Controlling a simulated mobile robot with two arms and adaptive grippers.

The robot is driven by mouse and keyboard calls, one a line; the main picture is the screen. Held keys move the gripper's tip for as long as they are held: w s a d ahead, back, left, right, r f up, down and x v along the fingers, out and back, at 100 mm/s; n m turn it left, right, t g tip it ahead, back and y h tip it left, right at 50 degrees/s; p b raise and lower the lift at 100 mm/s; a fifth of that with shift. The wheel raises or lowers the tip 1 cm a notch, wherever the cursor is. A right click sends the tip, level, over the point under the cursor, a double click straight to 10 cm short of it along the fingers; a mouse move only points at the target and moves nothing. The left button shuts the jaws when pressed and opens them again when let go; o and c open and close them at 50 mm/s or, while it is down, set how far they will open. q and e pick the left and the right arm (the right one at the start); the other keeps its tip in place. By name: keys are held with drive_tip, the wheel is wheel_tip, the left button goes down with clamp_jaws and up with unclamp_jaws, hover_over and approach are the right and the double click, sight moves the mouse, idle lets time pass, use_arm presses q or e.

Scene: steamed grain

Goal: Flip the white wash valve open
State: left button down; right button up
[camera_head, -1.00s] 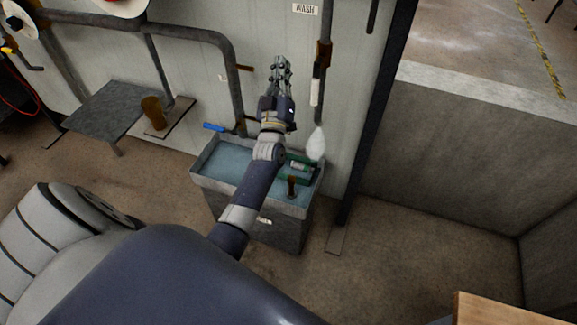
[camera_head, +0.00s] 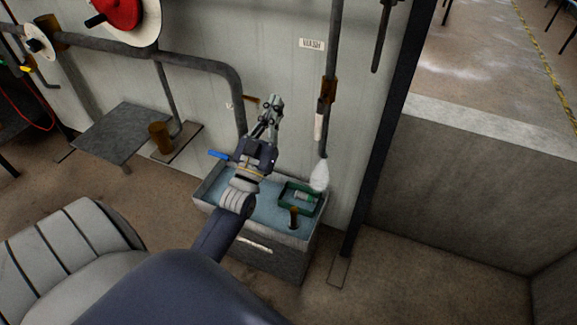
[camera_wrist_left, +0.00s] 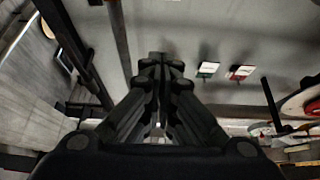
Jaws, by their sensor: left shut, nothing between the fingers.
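The white wash valve handle (camera_head: 319,127) hangs down along a dark vertical pipe (camera_head: 331,60), below a brown fitting and near the small WASH sign (camera_head: 312,44). A white, cone-like stream or plume (camera_head: 320,175) shows under the pipe's lower end. My left gripper (camera_head: 274,100) is shut and empty, pointing up in front of the wall, left of the white handle and apart from it. In the left wrist view its closed fingers (camera_wrist_left: 158,75) fill the middle. I cannot pick out the white handle there. My right gripper is not in view.
A grey basin (camera_head: 255,240) with bluish water stands below, holding a green tray (camera_head: 313,208). A grey shelf (camera_head: 120,135) and a red wheel (camera_head: 117,10) are further left. A dark post (camera_head: 378,130) stands at right.

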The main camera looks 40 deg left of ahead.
use_arm(q)
drive_tip(key=s+d+f+g+h+b, duration=0.1)
drive_tip(key=s+d+f+g, duration=0.1)
drive_tip(key=f, duration=1.3)
drive_tip(key=s+d+f+m+g+h+b, duration=0.1)
drive_tip(key=d+f+g, duration=0.3)
drive_tip(key=f, duration=1.1)
drive_tip(key=s+d+f+m+g+h+b, duration=0.1)
drive_tip(key=s+d+f+g+h+b, duration=0.1)
drive_tip(key=f, duration=1.3)
drive_tip(key=shift+s+d+g, duration=0.55)
drive_tip(key=shift+s+g, duration=0.5)
drive_tip(key=shift+g, duration=0.15)
drive_tip(key=shift+f, duration=0.1)
drive_tip(key=s+d+f+m+g+h, duration=0.1)
drive_tip(key=s+d+f+g, duration=0.2)
drive_tip(key=s+f, duration=0.55)
drive_tip(key=s+d+f+m+g+h, duration=0.1)
drive_tip(key=s+d+f+g, duration=0.15)
drive_tip(key=s+f, duration=0.6)
drive_tip(key=s+d+f+g, duration=0.1)
drive_tip(key=s+f+g, duration=0.2)
drive_tip(key=s, duration=0.7)
drive_tip(key=s+f+m+g, duration=0.1)
drive_tip(key=s+f+g, duration=0.2)
drive_tip(key=s, duration=0.7)
wheel_tip(320, 180, down, 2)
drive_tip(key=shift+s+d+f+y, duration=0.1)
drive_tip(key=shift+s+d+y, duration=0.1)
drive_tip(key=shift+d+y, duration=0.15)
